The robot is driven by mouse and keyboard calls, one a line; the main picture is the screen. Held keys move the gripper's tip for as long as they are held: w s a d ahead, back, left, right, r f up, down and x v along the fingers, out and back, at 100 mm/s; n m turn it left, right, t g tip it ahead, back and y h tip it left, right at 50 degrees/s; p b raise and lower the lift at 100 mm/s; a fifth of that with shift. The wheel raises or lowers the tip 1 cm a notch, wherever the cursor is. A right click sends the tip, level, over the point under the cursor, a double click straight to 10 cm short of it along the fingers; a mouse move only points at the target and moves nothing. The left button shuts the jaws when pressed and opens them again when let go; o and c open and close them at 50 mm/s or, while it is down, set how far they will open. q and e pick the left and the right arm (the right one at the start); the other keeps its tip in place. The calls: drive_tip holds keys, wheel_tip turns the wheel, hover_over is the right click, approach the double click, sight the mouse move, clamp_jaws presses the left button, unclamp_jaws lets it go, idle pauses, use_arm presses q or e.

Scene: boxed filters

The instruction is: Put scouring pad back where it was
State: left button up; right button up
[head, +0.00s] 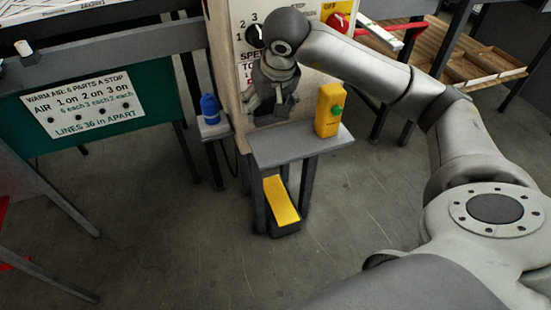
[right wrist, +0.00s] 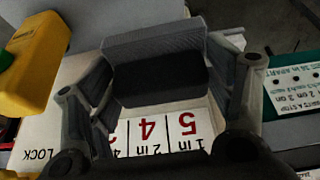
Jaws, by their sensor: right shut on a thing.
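The scouring pad (right wrist: 154,42) looks like a grey block with a lighter grey face and a darker face below it. My right gripper (head: 270,108) is shut on it, with a finger at each end in the right wrist view (right wrist: 160,78). In the head view the gripper is in front of the pale machine panel, just above the back left of the small grey shelf (head: 283,148). The pad itself is hard to make out there. My left gripper is not in view.
A yellow box with a green button (head: 329,112) stands on the shelf's right end. A blue bottle (head: 209,108) stands on a small ledge to the left. A yellow-topped pedal (head: 281,200) is below the shelf. The shelf's left and middle top looks bare.

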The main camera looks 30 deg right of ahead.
drive_tip(key=d+f+b, duration=0.1)
drive_tip(key=b, duration=0.1)
drive_tip(key=shift+w+d+f+b, duration=0.15)
drive_tip(key=shift+f+b, duration=0.05)
drive_tip(key=shift+b, duration=0.15)
drive_tip(key=shift+d+b, duration=0.4)
drive_tip(key=shift+b, duration=0.4)
wheel_tip(320, 180, down, 6)
drive_tip(key=shift+r+b, duration=0.1)
drive_tip(key=shift+b, duration=0.45)
wheel_tip(320, 180, down, 3)
drive_tip(key=shift+f+b, duration=0.1)
drive_tip(key=shift+b, duration=0.2)
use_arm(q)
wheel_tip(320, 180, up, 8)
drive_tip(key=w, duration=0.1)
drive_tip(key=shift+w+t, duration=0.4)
use_arm(e)
drive_tip(key=shift+f, duration=0.3)
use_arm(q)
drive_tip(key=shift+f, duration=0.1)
use_arm(e)
drive_tip(key=shift+f, duration=0.1)
drive_tip(key=o, duration=1.1)
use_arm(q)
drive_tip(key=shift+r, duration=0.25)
use_arm(e)
drive_tip(key=shift+o, duration=0.2)
